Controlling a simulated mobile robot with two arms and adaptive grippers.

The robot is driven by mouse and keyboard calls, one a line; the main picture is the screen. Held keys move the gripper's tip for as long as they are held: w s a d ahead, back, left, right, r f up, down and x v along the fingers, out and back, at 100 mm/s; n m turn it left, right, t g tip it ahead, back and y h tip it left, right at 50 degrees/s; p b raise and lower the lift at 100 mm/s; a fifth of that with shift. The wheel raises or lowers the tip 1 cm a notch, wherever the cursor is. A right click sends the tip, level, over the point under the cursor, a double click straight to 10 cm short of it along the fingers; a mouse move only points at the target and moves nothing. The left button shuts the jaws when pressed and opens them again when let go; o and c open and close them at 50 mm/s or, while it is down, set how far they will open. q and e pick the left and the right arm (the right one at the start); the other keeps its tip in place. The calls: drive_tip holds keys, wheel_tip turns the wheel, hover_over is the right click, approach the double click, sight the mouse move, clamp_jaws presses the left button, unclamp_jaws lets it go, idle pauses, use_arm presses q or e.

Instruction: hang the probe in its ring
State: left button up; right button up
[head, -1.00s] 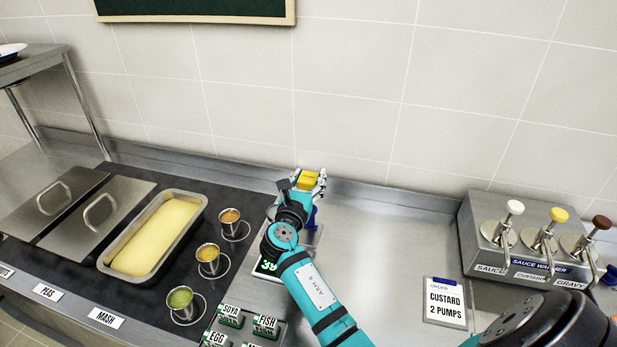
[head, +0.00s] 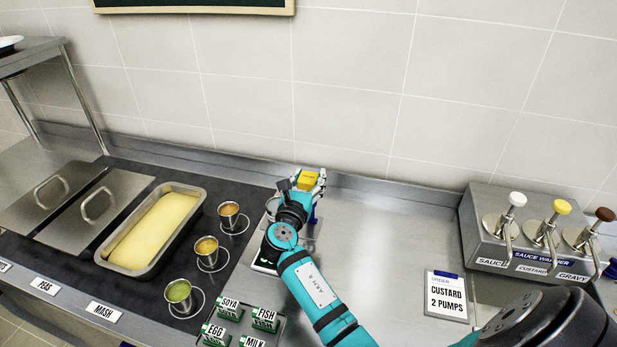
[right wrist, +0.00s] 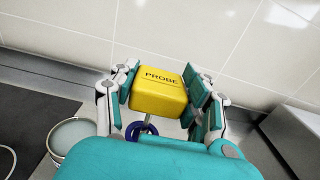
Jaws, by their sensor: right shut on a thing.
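The probe's yellow block (right wrist: 160,90), lettered PROBE, is held between the fingers of my right gripper (right wrist: 162,92) in the right wrist view. In the head view the yellow block (head: 308,181) shows at the tip of my right gripper (head: 307,183), near the back wall. Below the block a thin stem goes down towards a dark blue ring (right wrist: 142,131), partly hidden by the gripper. I cannot tell whether the stem is inside the ring or just in front of it. My left gripper is not in view.
A metal pot (right wrist: 73,138) stands left of my right gripper. Small cups (head: 207,251) of sauce and a yellow tray (head: 150,232) lie further left. A sauce warmer (head: 520,235) with pumps stands at right. The counter between is mostly clear, with an order card (head: 446,296).

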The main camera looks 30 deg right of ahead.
drive_tip(key=shift+f+b, duration=0.9)
drive_tip(key=shift+f, duration=0.6)
drive_tip(key=shift+f+b, duration=0.85)
drive_tip(key=shift+f, duration=0.45)
drive_tip(key=o, duration=1.2)
drive_tip(key=shift+o, duration=0.2)
